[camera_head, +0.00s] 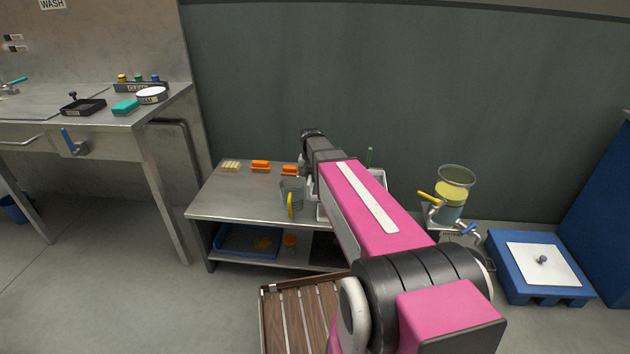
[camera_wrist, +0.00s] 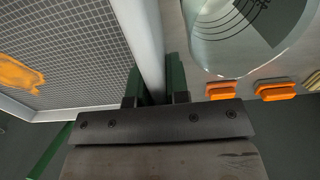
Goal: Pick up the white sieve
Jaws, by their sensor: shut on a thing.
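The white sieve (camera_wrist: 92,114) fills the left of the wrist view, with a grey mesh and an orange smear (camera_wrist: 20,74) on it. My gripper (camera_wrist: 156,88) is shut on its white rim, one green-padded finger on each side. In the head view, parts of the white sieve (camera_head: 379,175) show around my pink arm on the steel table. My fingertips are hidden there. I cannot tell whether the sieve touches the surface below.
A clear jug with a yellow handle (camera_head: 291,196) stands just left of the sieve; it also shows in the wrist view (camera_wrist: 245,35). Orange blocks (camera_head: 261,165) lie behind it. A yellow-filled vessel (camera_head: 454,186) stands right. A wooden slatted crate (camera_head: 292,312) is in front.

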